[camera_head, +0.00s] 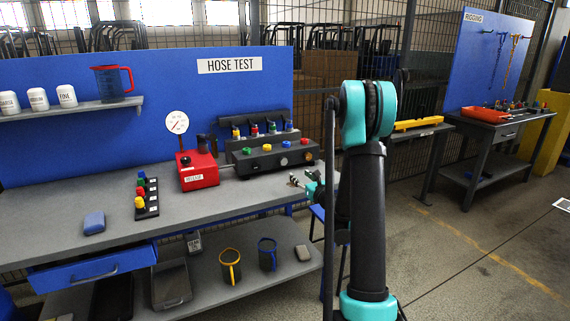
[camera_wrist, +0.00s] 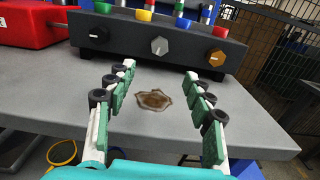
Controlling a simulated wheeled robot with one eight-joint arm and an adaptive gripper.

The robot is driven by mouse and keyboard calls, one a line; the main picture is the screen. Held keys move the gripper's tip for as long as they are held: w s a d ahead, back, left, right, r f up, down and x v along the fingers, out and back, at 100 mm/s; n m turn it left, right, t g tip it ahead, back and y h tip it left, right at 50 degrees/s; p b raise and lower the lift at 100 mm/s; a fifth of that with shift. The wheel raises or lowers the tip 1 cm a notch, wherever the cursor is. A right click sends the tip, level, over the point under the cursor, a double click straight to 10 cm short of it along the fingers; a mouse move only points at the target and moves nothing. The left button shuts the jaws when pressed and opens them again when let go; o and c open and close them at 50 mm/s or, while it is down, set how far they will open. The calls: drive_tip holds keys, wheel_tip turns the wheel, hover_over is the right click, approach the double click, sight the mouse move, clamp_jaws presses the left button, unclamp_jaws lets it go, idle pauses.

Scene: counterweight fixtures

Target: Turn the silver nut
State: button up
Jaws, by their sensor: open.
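The silver nut (camera_wrist: 159,46) is a light grey knob-like piece with a pointed outline, in the middle of the dark control box's (camera_wrist: 232,47) front face in the wrist view. A black nut (camera_wrist: 98,33) is left of it and a bronze nut (camera_wrist: 217,58) right of it. In the head view the silver nut (camera_head: 285,144) is small. My gripper (camera_wrist: 160,75) is open and empty, its two fingers apart, pointing at the box. The silver nut shows between the fingertips and beyond them, apart from them. In the head view the gripper (camera_head: 297,181) is partly hidden by my arm.
A red gauge box (camera_head: 198,172) stands left of the control box on the grey bench (camera_head: 225,196). Coloured fittings (camera_head: 262,129) line the control box's top. A brown stain (camera_wrist: 154,99) marks the bench below my fingers. A blue eraser-like block (camera_head: 94,223) lies front left.

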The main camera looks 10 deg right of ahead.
sight(285, 162)
drive_tip(key=x, duration=1.5)
drive_tip(key=shift+w, duration=0.15)
drive_tip(key=shift+c, duration=0.3)
drive_tip(key=c, duration=1.1)
drive_tip(key=shift+m, duration=0.3)
drive_tip(key=m, duration=0.6)
drive_tip(key=shift+m, duration=0.3)
drive_tip(key=m, duration=0.4)
drive_tip(key=shift+d+f, duration=0.1)
drive_tip(key=shift+m, duration=1.9)
